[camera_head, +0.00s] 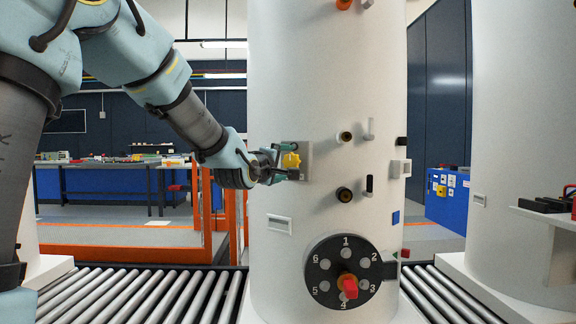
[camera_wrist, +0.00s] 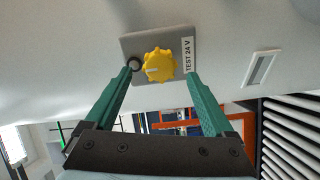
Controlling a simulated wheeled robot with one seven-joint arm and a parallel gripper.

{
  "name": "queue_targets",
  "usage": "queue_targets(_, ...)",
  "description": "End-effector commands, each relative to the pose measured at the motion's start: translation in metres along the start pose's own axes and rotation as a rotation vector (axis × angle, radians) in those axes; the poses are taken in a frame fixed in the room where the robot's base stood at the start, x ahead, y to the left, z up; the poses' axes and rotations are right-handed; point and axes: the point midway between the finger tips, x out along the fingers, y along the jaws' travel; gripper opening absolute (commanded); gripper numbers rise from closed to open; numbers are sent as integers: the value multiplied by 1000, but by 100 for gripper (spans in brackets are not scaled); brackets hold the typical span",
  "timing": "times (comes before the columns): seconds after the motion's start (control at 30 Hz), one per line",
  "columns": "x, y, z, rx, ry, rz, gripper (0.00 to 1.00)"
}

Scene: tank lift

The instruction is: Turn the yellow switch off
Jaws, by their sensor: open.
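The yellow switch (camera_head: 291,160) is a ridged knob on a grey plate (camera_head: 304,147) fixed to the white tank (camera_head: 330,240). In the wrist view the yellow switch (camera_wrist: 160,65) has a pale mark on its face, and the grey plate (camera_wrist: 141,45) has a label reading TEST 24 V. My gripper (camera_head: 283,162) is at the plate, with its green fingers apart. In the wrist view my gripper (camera_wrist: 162,74) has one fingertip on each side of the switch. I cannot tell whether either finger touches it.
A black numbered dial (camera_head: 325,267) with a red knob is low on the tank. Several small knobs and handles stick out right of the switch. An orange rail (camera_head: 130,253) and roller conveyors (camera_head: 140,295) lie at the left and below. A second tank stands at right.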

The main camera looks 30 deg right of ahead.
Motion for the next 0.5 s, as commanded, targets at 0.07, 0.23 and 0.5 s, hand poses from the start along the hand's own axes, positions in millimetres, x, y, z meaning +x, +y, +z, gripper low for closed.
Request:
queue_targets(0.07,-17,0,0,5,2,0,88)
queue_targets(0.23,-47,0,0,4,2,0,88)
queue_targets(0.5,-70,0,0,1,0,1,88)
